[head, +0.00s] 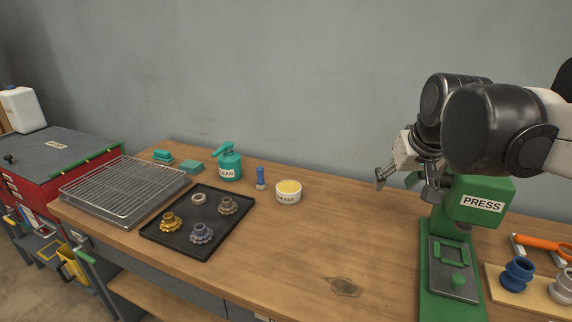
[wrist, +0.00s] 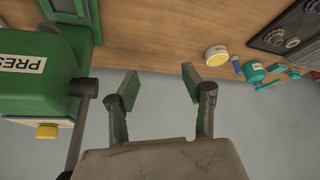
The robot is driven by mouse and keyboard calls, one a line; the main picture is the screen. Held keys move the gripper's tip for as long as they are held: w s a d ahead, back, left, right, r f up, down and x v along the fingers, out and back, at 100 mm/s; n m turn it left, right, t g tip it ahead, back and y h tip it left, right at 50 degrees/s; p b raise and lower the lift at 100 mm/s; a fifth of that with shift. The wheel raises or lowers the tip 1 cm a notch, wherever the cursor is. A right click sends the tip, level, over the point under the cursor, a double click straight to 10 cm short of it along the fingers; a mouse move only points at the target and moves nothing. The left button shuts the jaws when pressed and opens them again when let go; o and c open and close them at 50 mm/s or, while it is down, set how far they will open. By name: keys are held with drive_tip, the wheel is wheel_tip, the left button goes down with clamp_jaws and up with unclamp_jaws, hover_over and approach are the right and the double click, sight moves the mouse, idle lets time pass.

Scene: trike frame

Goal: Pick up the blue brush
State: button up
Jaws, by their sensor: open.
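The blue brush (head: 261,177) stands upright on the wooden bench in the head view, between the green spray bottle (head: 229,163) and the round grease tin (head: 288,192). In the wrist view the brush (wrist: 238,67) is small, between the tin (wrist: 216,56) and the bottle (wrist: 254,72). My gripper (head: 404,187) is raised at the right, beside the green press, well away from the brush. In the wrist view my gripper (wrist: 160,88) has its two fingers spread with nothing between them.
The green press (head: 481,200) stands close to my gripper. A black tray (head: 184,238) with gears lies left of the brush. A wire rack (head: 125,187) sits farther left. The bench between the tin and the press is mostly clear. A grey wall stands behind.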

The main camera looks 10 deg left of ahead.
drive_tip(key=w+a+r+n+p, duration=0.1)
drive_tip(key=w+a+r+p, duration=0.1)
drive_tip(key=w+a, duration=0.55)
drive_tip(key=n+g+y+p, duration=0.2)
drive_tip(key=n+g+p, duration=0.1)
drive_tip(key=n+p, duration=0.25)
hover_over(261, 168)
drive_tip(key=s+d, duration=0.3)
wheel_tip(261, 168, down, 11)
drive_tip(key=shift+m, duration=0.35)
drive_tip(key=p+x, duration=0.1)
drive_tip(key=x, duration=0.6)
drive_tip(key=shift+a+f, duration=0.1)
drive_tip(key=shift+f, duration=0.05)
drive_tip(key=shift+w+p+x, duration=0.2)
drive_tip(key=shift+p+x, duration=0.05)
drive_tip(key=shift+x, duration=0.7)
drive_tip(key=shift+w+p+x, duration=0.2)
drive_tip(key=shift+p+x, duration=0.05)
drive_tip(key=shift+x, duration=0.7)
drive_tip(key=shift+w+a+f, duration=0.1)
drive_tip(key=shift+w+f, duration=0.05)
drive_tip(key=shift+f, duration=0.45)
